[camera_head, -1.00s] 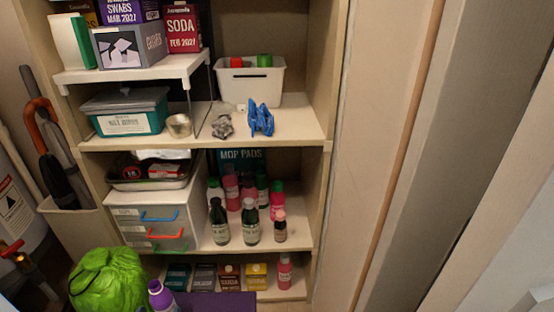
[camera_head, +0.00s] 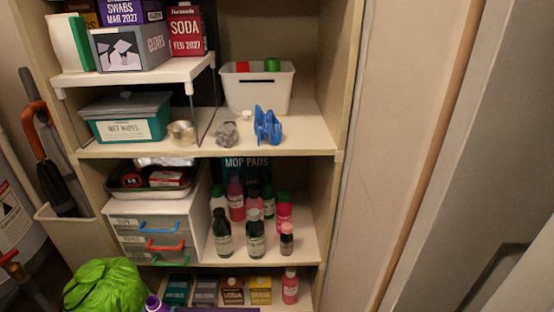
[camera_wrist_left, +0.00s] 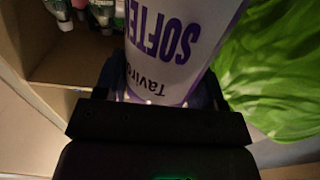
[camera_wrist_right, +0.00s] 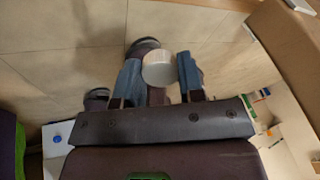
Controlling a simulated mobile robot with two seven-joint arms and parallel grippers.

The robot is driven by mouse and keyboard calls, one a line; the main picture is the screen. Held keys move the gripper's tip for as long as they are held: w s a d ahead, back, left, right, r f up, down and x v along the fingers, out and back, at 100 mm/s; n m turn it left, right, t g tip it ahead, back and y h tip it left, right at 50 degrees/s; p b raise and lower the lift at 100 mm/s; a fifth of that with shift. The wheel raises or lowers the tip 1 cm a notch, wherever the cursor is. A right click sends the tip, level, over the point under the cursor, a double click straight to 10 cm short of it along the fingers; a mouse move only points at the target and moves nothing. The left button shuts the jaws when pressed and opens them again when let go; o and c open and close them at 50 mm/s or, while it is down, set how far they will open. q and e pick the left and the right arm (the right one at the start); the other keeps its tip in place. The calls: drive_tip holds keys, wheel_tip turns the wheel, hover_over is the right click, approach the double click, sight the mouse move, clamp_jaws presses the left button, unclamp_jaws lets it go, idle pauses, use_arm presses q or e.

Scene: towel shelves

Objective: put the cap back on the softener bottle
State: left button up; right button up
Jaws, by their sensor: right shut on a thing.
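The softener bottle (camera_wrist_left: 170,50) fills the middle of the left wrist view. It is white with purple lettering, upside down in that picture. My left gripper (camera_wrist_left: 160,95) has its fingers on both sides of the bottle, shut on it. In the head view only the bottle's purple top (camera_head: 153,302) shows at the bottom edge; whether it is bare or capped is too small to tell. In the right wrist view, a pale round cap (camera_wrist_right: 159,69) sits between the fingers of my right gripper (camera_wrist_right: 159,80), which is shut on it above the floor.
A bright green bag (camera_head: 105,287) lies beside the bottle. The shelf unit (camera_head: 300,140) ahead holds several small bottles, a white bin (camera_head: 258,92), drawers (camera_head: 150,235) and cartons. Pale floor tiles (camera_wrist_right: 60,30) show under my right gripper. A bare wall stands at the right.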

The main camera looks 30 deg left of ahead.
use_arm(q)
drive_tip(key=c, duration=0.6)
drive_tip(key=shift+c, duration=0.2)
drive_tip(key=shift+r, duration=0.2)
use_arm(e)
drive_tip(key=shift+w+r, duration=0.15)
drive_tip(key=shift+w, duration=0.05)
